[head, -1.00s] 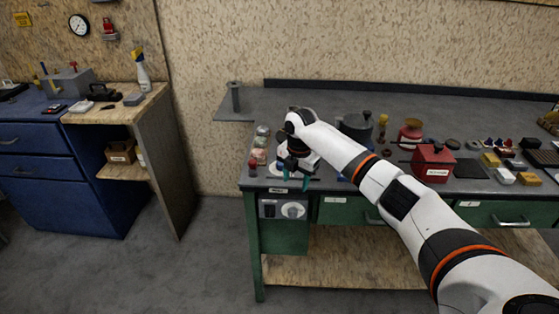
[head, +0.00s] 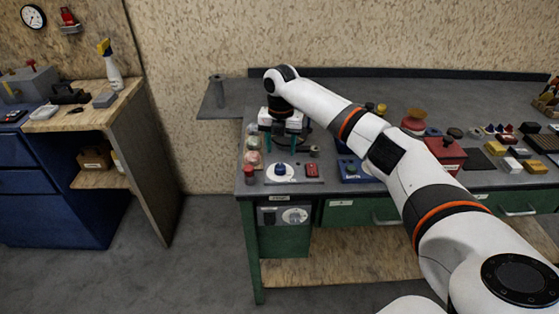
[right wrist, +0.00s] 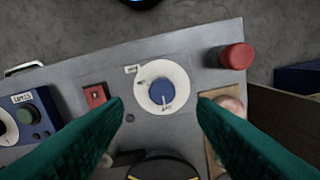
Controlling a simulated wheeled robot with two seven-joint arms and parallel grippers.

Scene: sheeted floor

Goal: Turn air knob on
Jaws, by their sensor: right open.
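A blue knob (head: 281,169) sits on a round white dial plate (head: 297,180) on the bench top, near its front left corner. In the right wrist view the knob (right wrist: 162,93) is between and just beyond my fingertips, with small markings on the plate (right wrist: 178,75) too small to read surely. My right gripper (head: 280,150) is open and empty, pointing down, behind the knob in the head view. Its teal fingers (right wrist: 160,103) straddle the view of the dial without visible contact. My left gripper is not in view.
A red switch (head: 312,170) is right of the dial; a red button (head: 249,175) is left. A blue box (head: 352,171) and a red box (head: 446,154) stand farther right. Another white dial (head: 295,215) is on the bench's front panel. Floor at left is clear.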

